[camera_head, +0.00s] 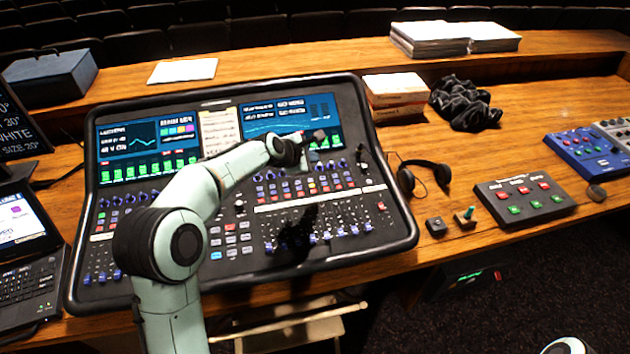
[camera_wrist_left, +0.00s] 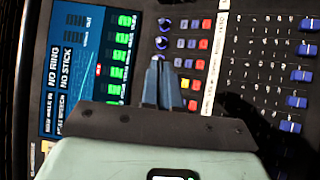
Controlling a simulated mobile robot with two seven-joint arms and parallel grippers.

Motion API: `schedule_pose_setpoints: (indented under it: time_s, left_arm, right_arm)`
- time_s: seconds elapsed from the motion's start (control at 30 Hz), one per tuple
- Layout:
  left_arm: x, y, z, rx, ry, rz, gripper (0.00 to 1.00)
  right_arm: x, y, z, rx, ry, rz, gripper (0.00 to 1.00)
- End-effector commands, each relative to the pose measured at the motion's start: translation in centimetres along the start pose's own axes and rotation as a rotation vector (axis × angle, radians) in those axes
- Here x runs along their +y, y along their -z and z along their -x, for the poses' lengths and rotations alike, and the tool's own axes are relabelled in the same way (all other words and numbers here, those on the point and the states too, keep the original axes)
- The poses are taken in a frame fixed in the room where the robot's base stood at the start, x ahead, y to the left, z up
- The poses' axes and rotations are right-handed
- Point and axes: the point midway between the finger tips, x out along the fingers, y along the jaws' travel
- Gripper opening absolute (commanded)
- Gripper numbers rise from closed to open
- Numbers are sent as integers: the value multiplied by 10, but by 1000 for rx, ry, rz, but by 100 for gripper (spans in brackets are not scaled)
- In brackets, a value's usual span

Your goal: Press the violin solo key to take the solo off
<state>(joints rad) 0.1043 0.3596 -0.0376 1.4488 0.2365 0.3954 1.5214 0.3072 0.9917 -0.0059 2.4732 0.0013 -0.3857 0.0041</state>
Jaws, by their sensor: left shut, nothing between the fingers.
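The mixing desk (camera_head: 405,232) lies on the wooden table with its screens at the back. My left gripper (camera_head: 304,166) is over the right half of the desk, just below the right screen. In the left wrist view the gripper (camera_wrist_left: 158,64) is shut and empty, its fingertips beside the blue knobs and rows of small keys. A yellow key (camera_wrist_left: 185,83) shows just right of the fingers, with red keys (camera_wrist_left: 196,85) next to it. I cannot read which key is the violin solo key. The fingers hide part of the panel, and contact cannot be told.
Faders (camera_wrist_left: 297,102) with blue caps lie right of the keys in the wrist view. Headphones (camera_head: 425,176), a button box (camera_head: 525,198) and a blue pedal unit (camera_head: 588,152) stand right of the desk. A laptop (camera_head: 25,245) is at the left.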

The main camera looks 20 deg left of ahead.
Motion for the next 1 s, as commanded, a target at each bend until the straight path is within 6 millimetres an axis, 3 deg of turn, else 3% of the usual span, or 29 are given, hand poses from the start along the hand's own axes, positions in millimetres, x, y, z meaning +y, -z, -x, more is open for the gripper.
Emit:
schedule_pose_setpoints:
  time_s: [0.33,0.73,1.0]
  left_arm:
    - [-6,5,-6,1,2,-1,0]
    - [-34,34,-45,2,3,-1,0]
    - [-44,44,-60,1,1,-1,0]
  right_arm:
    - [4,-4,-6,-6,-2,-2,43]
    - [25,-23,-48,-33,-11,-12,43]
    - [30,-26,-58,-38,-13,-14,43]
